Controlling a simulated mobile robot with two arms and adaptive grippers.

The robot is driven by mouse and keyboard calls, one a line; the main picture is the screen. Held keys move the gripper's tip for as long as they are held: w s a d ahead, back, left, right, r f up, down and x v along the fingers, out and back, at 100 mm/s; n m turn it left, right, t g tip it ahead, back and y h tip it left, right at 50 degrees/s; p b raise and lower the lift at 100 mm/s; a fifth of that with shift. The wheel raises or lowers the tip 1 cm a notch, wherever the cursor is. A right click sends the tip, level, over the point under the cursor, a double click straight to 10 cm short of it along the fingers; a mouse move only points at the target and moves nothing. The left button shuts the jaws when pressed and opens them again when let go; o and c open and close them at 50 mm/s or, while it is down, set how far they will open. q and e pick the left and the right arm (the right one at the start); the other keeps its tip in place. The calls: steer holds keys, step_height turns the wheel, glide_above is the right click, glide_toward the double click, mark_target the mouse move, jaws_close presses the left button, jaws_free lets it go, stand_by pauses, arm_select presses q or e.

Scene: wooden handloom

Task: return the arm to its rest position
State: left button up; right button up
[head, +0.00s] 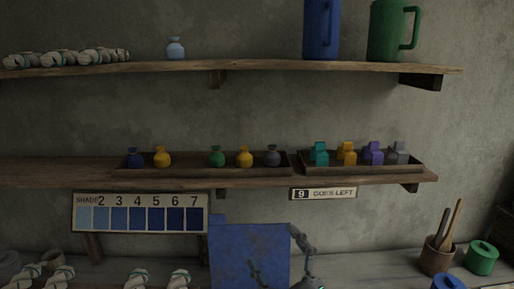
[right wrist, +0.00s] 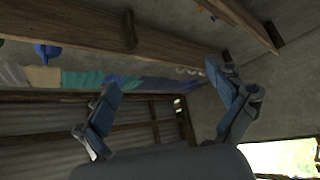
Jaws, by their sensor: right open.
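My right gripper (head: 273,246) shows at the bottom middle of the head view, in front of a blue panel (head: 235,252). Its two fingers are spread apart with nothing between them. In the right wrist view the same gripper (right wrist: 161,76) has its fingers wide apart and empty, pointing up toward wooden beams and the roof. My left gripper is not in view.
A lower shelf (head: 60,173) holds dark trays with several small coloured bottles and blocks. The upper shelf (head: 270,67) bears skeins and jugs (head: 320,28). A shade chart (head: 140,213) stands left of the gripper; a brown pot (head: 436,257) with sticks stands right.

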steer(key=s+d+f+m+g+h, duration=0.3)
steer(key=d+f+m+h, duration=0.35)
steer(key=d+f, duration=0.2)
steer(key=s+d+f+m+g+h, duration=0.3)
steer(key=d+f+m+h, duration=0.35)
steer(key=f, duration=0.35)
steer(key=s+d+f+m+g+y, duration=0.1)
steer(key=s+f+g, duration=0.5)
steer(key=s, duration=0.4)
steer(key=s+d+f+m+g+y, duration=0.1)
steer(key=s+f+g, duration=0.3)
steer(key=s+f, duration=0.5)
step_height(320, 180, down, 26)
steer(key=s+g+b, duration=0.1)
steer(key=s+b, duration=0.2)
steer(key=s+d+f+g+b, duration=0.1)
steer(key=s+d+f, duration=0.2)
steer(key=s+f, duration=1.3)
step_height(320, 180, down, 2)
steer(key=shift+s+d+h+b, duration=0.15)
steer(key=shift+s+h+b, duration=0.15)
steer(key=shift+s, duration=0.05)
